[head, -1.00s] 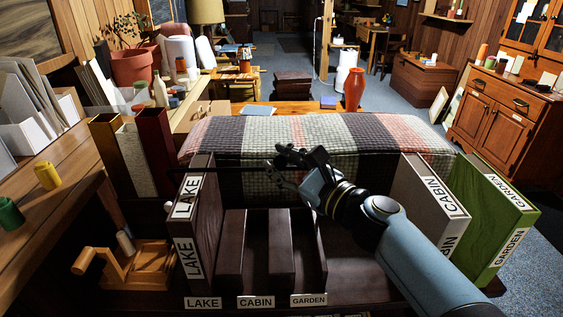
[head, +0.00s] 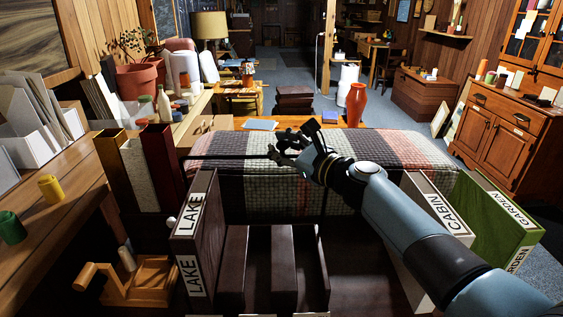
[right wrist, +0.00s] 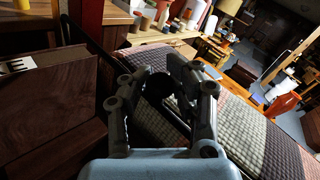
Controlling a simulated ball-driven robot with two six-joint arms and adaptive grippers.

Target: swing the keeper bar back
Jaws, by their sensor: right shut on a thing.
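The keeper bar (head: 225,157) is a thin black rod. In the head view it runs level from above the LAKE block to my right gripper, in front of the plaid blanket. My right gripper (head: 279,151) is shut on the bar near its right end; the fingers hide the grip point. In the right wrist view the gripper (right wrist: 160,85) shows its two dark fingers over the blanket, and the bar is hard to make out between them. The dark slotted rack (head: 257,265) lies below and nearer. My left gripper is not in view.
The LAKE block (head: 210,235) stands left of the slots. The white CABIN block (head: 425,215) and green GARDEN block (head: 490,220) stand at right. The plaid blanket (head: 390,150) lies behind. A wooden crank box (head: 140,282) sits at lower left.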

